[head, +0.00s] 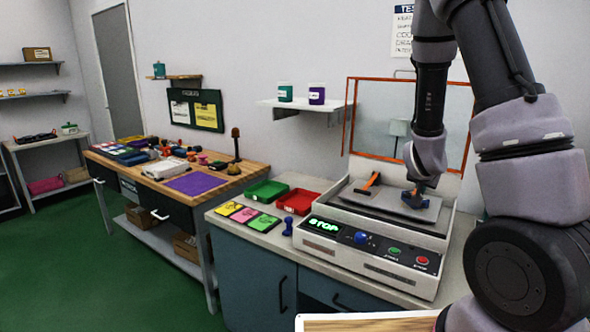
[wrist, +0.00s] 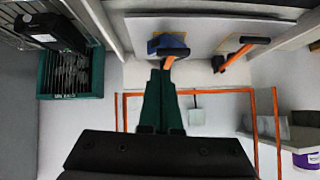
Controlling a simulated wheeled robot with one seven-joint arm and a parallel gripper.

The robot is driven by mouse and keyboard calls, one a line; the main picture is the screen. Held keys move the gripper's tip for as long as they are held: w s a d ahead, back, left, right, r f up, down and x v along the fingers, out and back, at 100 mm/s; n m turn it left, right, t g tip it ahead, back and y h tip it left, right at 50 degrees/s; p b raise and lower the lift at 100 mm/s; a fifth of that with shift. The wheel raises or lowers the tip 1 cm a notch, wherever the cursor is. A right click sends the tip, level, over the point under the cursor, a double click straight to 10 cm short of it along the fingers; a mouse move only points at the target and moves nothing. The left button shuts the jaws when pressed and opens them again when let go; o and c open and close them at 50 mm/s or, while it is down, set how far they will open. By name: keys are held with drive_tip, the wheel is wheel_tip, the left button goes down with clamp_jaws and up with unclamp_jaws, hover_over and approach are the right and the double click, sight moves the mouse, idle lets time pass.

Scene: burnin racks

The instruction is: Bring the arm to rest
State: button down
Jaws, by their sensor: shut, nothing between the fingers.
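My arm comes down from the upper right in the head view, its wrist over the grey machine (head: 372,262) on the right-hand bench. In the wrist view my gripper (wrist: 162,76) shows as two dark green fingers, shut with nothing between them. Their tips appear beside a blue clamp (wrist: 170,42) with an orange handle; I cannot tell whether they touch it. The blue clamp also shows under my wrist in the head view (head: 414,201). A second orange handle (head: 370,181) stands to its left on the machine's plate, also visible in the wrist view (wrist: 242,50).
An orange frame (head: 347,125) rises behind the machine. A wall shelf (head: 303,105) holds two cups. Green (head: 267,191) and red (head: 297,202) trays and coloured cards (head: 243,214) lie left of the machine. A wooden bench (head: 130,163) stands farther left. The green floor (head: 75,265) is open.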

drive_tip(key=s+a+r+y, duration=0.3)
drive_tip(key=s+a+r, duration=0.1)
drive_tip(key=r, duration=0.4)
drive_tip(key=s+a+r+y, duration=0.25)
drive_tip(key=a+r, duration=0.25)
drive_tip(key=r, duration=0.3)
drive_tip(key=s+a+r+n, duration=0.1)
drive_tip(key=s+a+r, duration=0.1)
drive_tip(key=s+r, duration=0.3)
drive_tip(key=s+a+r+n+g+y, duration=0.1)
drive_tip(key=s+r, duration=0.4)
drive_tip(key=s, duration=0.8)
drive_tip(key=shift+a+r+n+g, duration=0.3)
drive_tip(key=shift+a+r+n, duration=0.05)
drive_tip(key=shift+a+n, duration=0.35)
